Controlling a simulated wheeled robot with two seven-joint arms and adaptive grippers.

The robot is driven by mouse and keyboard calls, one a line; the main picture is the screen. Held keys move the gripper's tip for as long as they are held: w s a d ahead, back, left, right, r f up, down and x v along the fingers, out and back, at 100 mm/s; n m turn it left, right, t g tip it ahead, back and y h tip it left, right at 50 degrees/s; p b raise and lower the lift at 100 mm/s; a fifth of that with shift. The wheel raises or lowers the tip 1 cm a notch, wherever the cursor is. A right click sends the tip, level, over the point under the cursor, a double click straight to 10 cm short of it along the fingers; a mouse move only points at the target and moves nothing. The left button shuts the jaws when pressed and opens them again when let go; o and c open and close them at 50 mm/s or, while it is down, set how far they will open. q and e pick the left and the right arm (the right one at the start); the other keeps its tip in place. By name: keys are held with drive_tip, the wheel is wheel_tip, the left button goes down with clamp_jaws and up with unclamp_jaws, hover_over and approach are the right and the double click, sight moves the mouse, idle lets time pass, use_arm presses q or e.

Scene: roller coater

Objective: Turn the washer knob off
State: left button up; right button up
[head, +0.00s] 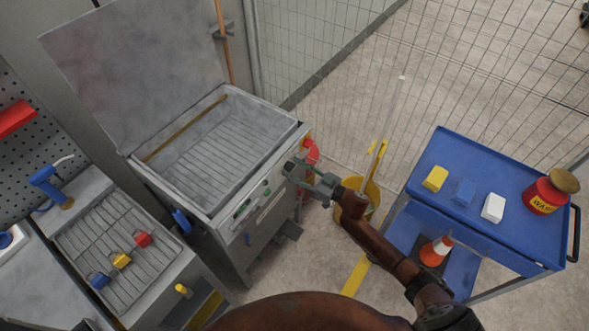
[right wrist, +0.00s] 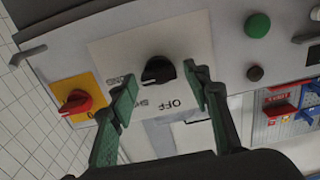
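The washer (head: 262,150) is a grey metal tank with its lid raised, left of centre in the head view. Its black knob (right wrist: 158,70) sits on a pale plate (right wrist: 120,50) in the right wrist view, with "OFF" printed near it. Other lettering on the plate is partly covered by a finger. My right gripper (right wrist: 161,90) is open, with a green finger on either side of the knob and visible gaps between. In the head view my right gripper (head: 303,174) is at the washer's control panel (head: 258,207), and hides the knob. My left gripper is not in view.
A red switch (right wrist: 75,102) on a yellow plate and a green button (right wrist: 257,25) flank the knob. A yellow bucket (head: 347,207) with a mop stands close to my right arm. A blue cart (head: 445,150) is at right. Wire fencing stands behind.

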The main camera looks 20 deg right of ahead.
drive_tip(key=c, duration=1)
drive_tip(key=shift+n, duration=0.4)
drive_tip(key=n, duration=0.3)
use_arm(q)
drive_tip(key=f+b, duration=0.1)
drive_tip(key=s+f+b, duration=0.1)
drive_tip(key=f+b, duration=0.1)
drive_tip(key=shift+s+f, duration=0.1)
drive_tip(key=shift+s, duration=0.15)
use_arm(e)
drive_tip(key=n, duration=1.4)
drive_tip(key=shift+s+a+f, duration=0.15)
drive_tip(key=shift+s+f, duration=0.05)
drive_tip(key=shift+f, duration=0.15)
